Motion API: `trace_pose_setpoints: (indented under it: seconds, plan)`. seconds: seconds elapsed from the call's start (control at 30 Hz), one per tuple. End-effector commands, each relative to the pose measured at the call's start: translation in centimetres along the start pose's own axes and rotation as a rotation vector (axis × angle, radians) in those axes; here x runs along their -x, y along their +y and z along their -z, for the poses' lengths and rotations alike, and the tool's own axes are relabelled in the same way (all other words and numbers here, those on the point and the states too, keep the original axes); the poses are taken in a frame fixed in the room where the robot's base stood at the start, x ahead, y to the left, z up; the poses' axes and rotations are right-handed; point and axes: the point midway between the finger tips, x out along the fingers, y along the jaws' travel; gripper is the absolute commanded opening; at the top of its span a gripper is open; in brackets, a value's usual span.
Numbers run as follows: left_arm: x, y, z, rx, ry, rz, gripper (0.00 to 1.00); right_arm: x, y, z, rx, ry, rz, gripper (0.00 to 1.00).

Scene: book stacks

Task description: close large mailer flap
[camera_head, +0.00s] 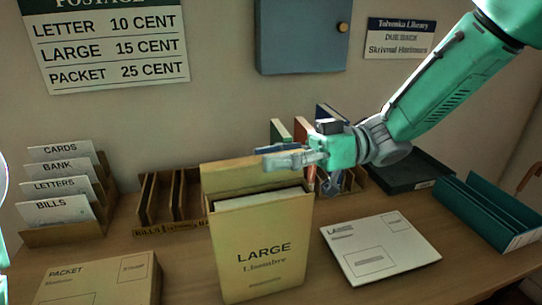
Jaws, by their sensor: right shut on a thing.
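The large mailer (263,250) is a tan upright box marked LARGE, standing on the table at the centre. Its flap (228,173) stands up behind the open top, where a pale edge of the contents shows. My right gripper (272,157) reaches in from the right, and its fingers are shut on the upper right part of the flap. The fingers hide that part of the flap. My left gripper is out of view; only a sliver of my left arm shows at the left edge.
A white LARGE envelope (381,248) lies right of the mailer, and a PACKET box (98,281) sits front left. Behind are a card sorter (66,235), a wooden slotted rack (145,205), a dark tray (405,178) and a teal holder (486,215).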

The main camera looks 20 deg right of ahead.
Motion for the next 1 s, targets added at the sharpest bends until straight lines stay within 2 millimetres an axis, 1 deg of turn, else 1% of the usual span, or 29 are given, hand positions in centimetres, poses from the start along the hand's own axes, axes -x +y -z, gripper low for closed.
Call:
trace_pose_setpoints:
  seconds: [0.17,0.37,0.7,1.0]
  plan:
    - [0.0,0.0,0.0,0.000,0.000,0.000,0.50,0.0,-0.4,-0.2,0.076,-0.001,0.000,0.04]
    - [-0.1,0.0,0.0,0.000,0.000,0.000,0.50,0.0,-1.0,-0.6,0.218,-0.001,-0.001,0.04]
    - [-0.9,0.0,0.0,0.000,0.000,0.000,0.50,0.0,-1.9,-1.5,0.456,-0.002,0.000,0.04]
    - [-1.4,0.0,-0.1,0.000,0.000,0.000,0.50,0.0,-2.2,-1.9,0.570,-0.003,0.000,0.04]
